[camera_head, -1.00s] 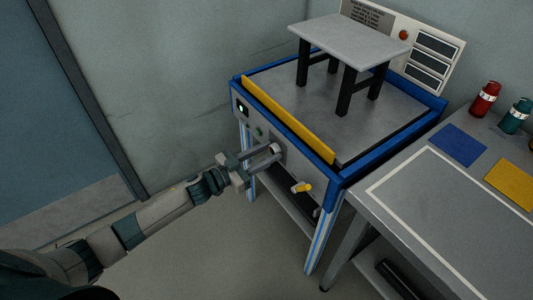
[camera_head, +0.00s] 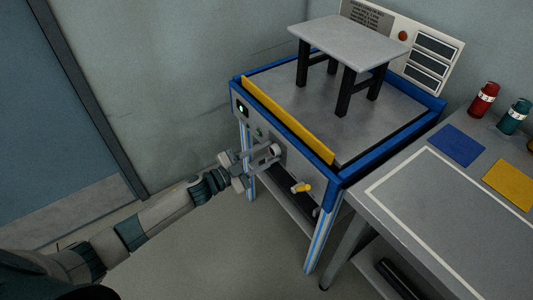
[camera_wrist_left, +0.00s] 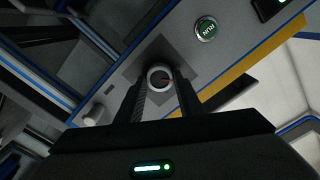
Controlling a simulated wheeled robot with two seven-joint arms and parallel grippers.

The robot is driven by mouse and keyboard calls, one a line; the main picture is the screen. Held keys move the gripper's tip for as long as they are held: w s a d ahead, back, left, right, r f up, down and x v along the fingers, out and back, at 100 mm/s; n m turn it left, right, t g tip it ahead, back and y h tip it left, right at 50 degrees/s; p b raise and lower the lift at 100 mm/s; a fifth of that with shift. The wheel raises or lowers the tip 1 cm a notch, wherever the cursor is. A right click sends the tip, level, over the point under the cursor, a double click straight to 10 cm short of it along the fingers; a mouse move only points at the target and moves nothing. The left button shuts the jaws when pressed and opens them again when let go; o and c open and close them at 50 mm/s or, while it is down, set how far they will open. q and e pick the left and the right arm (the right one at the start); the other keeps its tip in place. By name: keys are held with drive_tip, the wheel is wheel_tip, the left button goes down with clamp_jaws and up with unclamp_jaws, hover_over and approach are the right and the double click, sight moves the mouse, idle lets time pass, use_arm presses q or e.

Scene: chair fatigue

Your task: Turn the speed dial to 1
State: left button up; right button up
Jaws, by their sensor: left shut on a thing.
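The speed dial (camera_wrist_left: 160,77) is a round knob with a light rim, a dark face and a red pointer mark, on the grey front panel of the blue-edged test machine. In the head view the dial (camera_head: 276,150) sits on the panel between the green button and the yellow-handled lever. My left gripper (camera_head: 268,153) is shut on the dial, one finger on each side. In the wrist view its fingers (camera_wrist_left: 160,92) flank the knob. The numbers around the dial are too small to read. My right gripper is not in view.
A green RUN button (camera_wrist_left: 206,29) is beside the dial. A yellow-handled lever (camera_head: 301,187) sticks out right of it. A small grey table (camera_head: 345,42) stands on the machine. A workbench (camera_head: 440,215) with red and teal bottles is at right.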

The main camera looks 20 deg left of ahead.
use_arm(q)
drive_tip(key=m, duration=0.2)
drive_tip(key=shift+m, duration=0.8)
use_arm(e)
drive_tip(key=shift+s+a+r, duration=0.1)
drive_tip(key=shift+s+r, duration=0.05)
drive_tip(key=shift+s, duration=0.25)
use_arm(q)
drive_tip(key=o, duration=1.1)
drive_tip(key=shift+v, duration=0.8)
drive_tip(key=b+v, duration=0.2)
drive_tip(key=v, duration=1.4)
drive_tip(key=shift+f, duration=0.1)
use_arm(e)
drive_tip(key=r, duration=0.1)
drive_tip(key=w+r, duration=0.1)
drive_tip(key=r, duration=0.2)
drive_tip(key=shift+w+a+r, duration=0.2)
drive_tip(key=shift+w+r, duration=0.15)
